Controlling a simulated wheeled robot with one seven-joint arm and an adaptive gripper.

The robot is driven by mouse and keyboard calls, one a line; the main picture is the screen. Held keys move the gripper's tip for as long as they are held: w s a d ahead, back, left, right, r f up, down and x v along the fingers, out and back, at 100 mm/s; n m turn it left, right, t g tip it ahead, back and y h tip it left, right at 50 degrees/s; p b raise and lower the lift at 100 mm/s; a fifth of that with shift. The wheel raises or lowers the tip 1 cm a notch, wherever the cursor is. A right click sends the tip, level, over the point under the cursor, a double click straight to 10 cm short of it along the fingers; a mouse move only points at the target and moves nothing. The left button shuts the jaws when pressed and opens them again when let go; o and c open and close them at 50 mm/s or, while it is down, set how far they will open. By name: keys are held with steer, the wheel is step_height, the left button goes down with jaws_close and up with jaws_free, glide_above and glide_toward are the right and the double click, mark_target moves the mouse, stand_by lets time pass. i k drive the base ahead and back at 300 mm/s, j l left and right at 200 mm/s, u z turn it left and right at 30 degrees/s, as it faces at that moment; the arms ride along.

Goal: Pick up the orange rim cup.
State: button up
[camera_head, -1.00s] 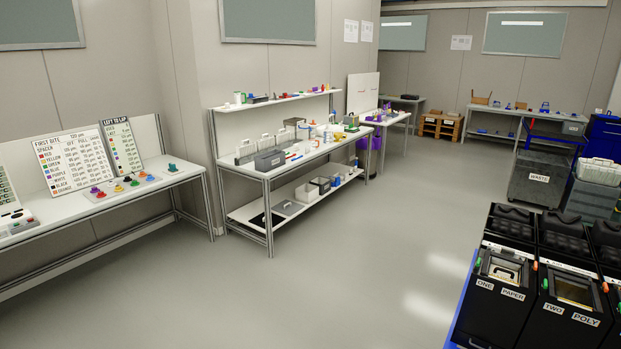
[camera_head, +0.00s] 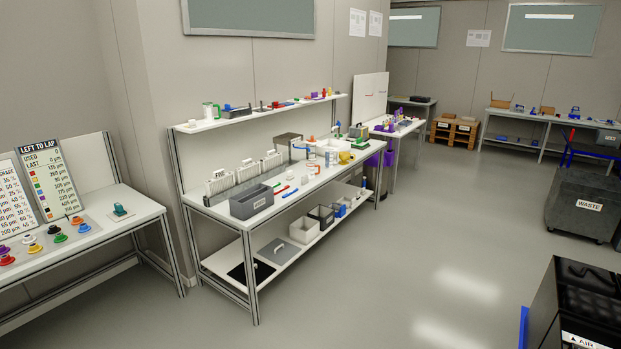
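I cannot clearly make out the orange rim cup at this size. I cannot tell whether either of these is the cup. My gripper is not in view.
The middle bench (camera_head: 225,216) has an upper shelf (camera_head: 262,110), a grey bin (camera_head: 251,201) and a lower shelf with boxes. Black machines (camera_head: 575,310) stand at the lower right, and a waste bin (camera_head: 588,205) at the right. The floor (camera_head: 400,270) between is clear.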

mark_target(309, 167)
steer(key=i, duration=3.2)
steer(key=i+l+u, duration=0.1)
steer(key=i, duration=1.5)
